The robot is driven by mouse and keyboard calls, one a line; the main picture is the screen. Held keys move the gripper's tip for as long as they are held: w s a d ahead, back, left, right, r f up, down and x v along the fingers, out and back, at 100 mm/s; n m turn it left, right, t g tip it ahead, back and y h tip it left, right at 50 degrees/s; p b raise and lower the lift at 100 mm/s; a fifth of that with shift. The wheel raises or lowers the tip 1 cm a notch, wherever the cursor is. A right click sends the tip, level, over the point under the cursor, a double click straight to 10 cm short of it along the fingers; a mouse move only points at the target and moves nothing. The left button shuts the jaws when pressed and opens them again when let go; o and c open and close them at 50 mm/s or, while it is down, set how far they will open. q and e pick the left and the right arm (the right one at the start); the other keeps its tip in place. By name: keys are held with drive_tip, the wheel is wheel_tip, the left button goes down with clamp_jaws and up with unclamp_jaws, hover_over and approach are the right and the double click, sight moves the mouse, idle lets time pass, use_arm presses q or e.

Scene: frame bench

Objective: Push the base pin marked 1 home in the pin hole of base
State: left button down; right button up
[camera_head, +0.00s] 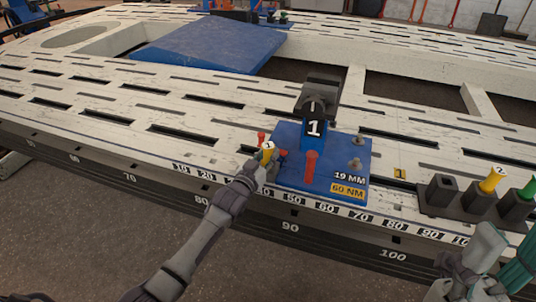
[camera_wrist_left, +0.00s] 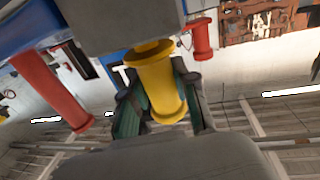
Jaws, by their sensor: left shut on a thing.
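The yellow base pin marked 1 (camera_head: 267,153) is at the left front of the blue base plate (camera_head: 337,172) in the head view. My left gripper (camera_head: 265,161) is shut on it. In the left wrist view the yellow pin (camera_wrist_left: 160,85) sits between the green-padded fingers (camera_wrist_left: 158,112). A grey block above hides its far end, so I cannot tell how deep it is in the pin hole. A grey part of my right arm (camera_head: 486,252) shows at the lower right; its finger state is unclear.
A red pin (camera_head: 311,168) stands on the base plate, near a black clamp on a blue post (camera_head: 315,128). The slotted white bench is clear at left.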

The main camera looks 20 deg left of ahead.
use_arm(q)
drive_tip(key=shift+f, duration=0.4)
drive_tip(key=c, duration=0.8)
unclamp_jaws()
drive_tip(key=s+a, duration=0.2)
drive_tip(key=s, duration=0.9)
drive_tip(key=shift+s, duration=0.4)
drive_tip(key=shift+a, duration=0.1)
